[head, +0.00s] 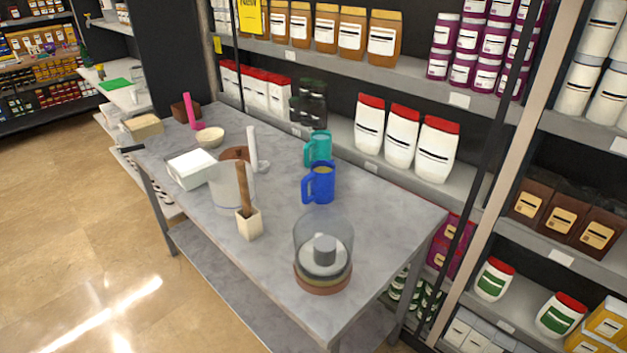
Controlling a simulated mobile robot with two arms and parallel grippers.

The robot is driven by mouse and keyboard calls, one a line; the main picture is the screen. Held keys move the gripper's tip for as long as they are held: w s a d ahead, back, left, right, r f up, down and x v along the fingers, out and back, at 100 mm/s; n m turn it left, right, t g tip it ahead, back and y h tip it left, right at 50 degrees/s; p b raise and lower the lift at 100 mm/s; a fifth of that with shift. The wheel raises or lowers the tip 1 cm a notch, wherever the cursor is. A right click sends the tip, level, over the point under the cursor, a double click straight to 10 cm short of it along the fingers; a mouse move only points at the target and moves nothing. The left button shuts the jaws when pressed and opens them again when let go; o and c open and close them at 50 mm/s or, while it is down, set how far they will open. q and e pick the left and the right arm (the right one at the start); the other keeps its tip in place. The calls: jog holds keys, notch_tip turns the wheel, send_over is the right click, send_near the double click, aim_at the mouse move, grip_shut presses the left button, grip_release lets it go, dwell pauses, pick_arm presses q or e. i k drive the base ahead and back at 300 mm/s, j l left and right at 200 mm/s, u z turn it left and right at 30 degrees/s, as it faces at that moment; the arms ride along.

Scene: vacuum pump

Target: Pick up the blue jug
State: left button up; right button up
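The blue jug (321,186) stands upright on the grey table (388,222), right of the table's middle. Its handle points left in the head view. A teal jug (320,147) stands just behind it, also with its handle to the left. Neither of my grippers shows in the head view, and nothing is touching the blue jug.
A clear vacuum chamber (323,252) stands in front of the blue jug. To the left are a white block with a brown handle (249,222), a large pale pot (226,190) and a white box (189,170). Stocked shelves (470,97) rise behind the table. The table's right end is clear.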

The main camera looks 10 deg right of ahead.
aim_at(321, 178)
jog(key=i+l+u, duration=0.1)
jog(key=l+u, duration=0.25)
jog(key=l, duration=0.25)
jog(key=l+u, duration=0.4)
jog(key=l, duration=0.2)
